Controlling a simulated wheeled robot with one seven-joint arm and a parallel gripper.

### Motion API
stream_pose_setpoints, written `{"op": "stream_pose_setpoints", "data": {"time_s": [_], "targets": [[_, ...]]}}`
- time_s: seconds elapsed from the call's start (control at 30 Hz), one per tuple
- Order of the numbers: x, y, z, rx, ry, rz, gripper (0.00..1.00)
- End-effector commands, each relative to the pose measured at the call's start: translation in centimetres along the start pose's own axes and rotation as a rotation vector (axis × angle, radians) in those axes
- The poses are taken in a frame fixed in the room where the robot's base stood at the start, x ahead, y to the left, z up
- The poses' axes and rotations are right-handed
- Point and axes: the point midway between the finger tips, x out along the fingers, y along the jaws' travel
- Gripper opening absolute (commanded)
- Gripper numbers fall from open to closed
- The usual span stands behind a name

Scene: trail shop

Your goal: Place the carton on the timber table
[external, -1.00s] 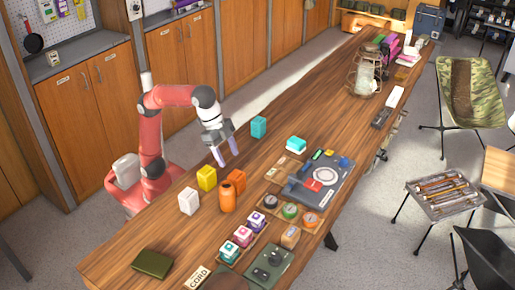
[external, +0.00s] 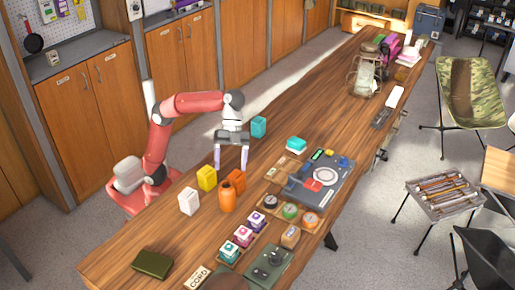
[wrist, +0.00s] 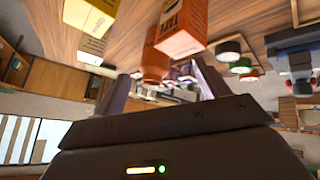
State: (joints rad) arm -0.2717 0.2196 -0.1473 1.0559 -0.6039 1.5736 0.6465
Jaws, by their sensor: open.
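The timber table (external: 330,125) runs diagonally through the external view. Which one the task means cannot be told. My gripper (external: 231,162) is open and empty above the table, between the teal carton and the orange one. In the wrist view its fingers (wrist: 160,90) are apart, with the yellow carton (wrist: 88,28) and orange carton (wrist: 183,30) beyond them.
An orange bottle (external: 227,198) stands against the orange carton's front. A green case (external: 152,264) is near the front. A lantern (external: 366,76) stands farther back.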

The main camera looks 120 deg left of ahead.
Motion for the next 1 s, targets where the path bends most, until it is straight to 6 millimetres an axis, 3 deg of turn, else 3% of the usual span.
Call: {"op": "stream_pose_setpoints", "data": {"time_s": [0.03,0.3,0.5,1.0], "targets": [[0.1,-1.2,0.5,0.073,0.073,0.065,0.74],[0.2,-4.6,2.8,0.466,0.338,0.313,0.74],[0.3,-5.9,4.1,0.602,0.448,0.369,0.74],[4.9,-3.2,2.4,0.624,0.458,0.381,0.74]]}}
